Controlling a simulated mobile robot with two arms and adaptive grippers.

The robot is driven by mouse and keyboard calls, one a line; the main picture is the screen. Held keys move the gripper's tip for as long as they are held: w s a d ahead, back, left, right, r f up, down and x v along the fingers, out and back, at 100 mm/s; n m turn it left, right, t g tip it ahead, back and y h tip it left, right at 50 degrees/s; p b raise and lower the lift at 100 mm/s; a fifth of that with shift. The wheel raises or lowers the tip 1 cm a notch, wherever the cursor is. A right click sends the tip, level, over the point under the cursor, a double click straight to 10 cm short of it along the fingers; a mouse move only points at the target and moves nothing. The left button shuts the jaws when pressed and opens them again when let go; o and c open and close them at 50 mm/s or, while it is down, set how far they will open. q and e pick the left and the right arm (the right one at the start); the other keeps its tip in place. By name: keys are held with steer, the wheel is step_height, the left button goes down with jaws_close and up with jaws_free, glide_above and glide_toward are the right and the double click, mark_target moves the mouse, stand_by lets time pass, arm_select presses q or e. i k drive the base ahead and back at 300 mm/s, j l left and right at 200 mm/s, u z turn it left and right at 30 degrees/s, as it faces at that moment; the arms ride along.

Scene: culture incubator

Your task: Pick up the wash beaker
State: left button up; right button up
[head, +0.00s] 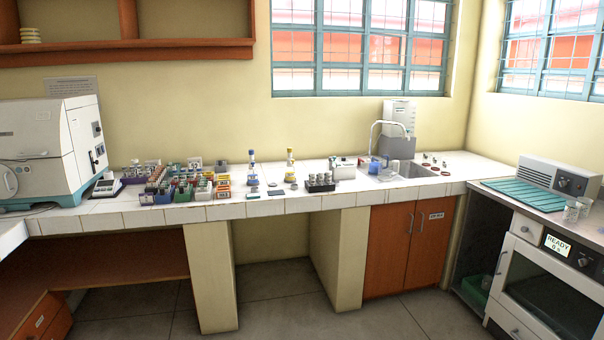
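I cannot tell for certain which vessel is the wash beaker. Two clear glass vessels, a nearer one (571,211) and a farther one (584,204), stand upright on the right counter by the incubator. A small clear vessel (395,167) shows at the sink, beside a small blue container (374,166). These are small and their details are hard to make out. Neither of my grippers is in view.
The long white-tiled counter (330,205) carries racks of colored tubes (175,182), a large white machine (45,145) and a sink (408,170). A teal mat (524,195) lies on the right counter, above the incubator (540,285). Open floor (285,290) lies in front.

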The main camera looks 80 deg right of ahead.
mark_target(572, 209)
steer(key=z, duration=0.45)
steer(key=l+z, duration=0.15)
steer(key=z, duration=0.25)
steer(key=l+z, duration=0.1)
steer(key=z, duration=0.35)
steer(key=l+z, duration=0.1)
steer(key=z, duration=0.75)
steer(key=l+z, duration=0.15)
steer(key=z, duration=0.3)
steer(key=i+l+z, duration=0.15)
steer(key=z, duration=0.25)
steer(key=i+l+z, duration=0.25)
steer(key=z, duration=0.15)
steer(key=i+l+z, duration=0.2)
steer(key=z, duration=0.2)
steer(key=i+z, duration=0.25)
steer(key=z, duration=0.15)
steer(key=i+j+z, duration=0.2)
steer(key=i, duration=1)
steer(key=l, duration=0.1)
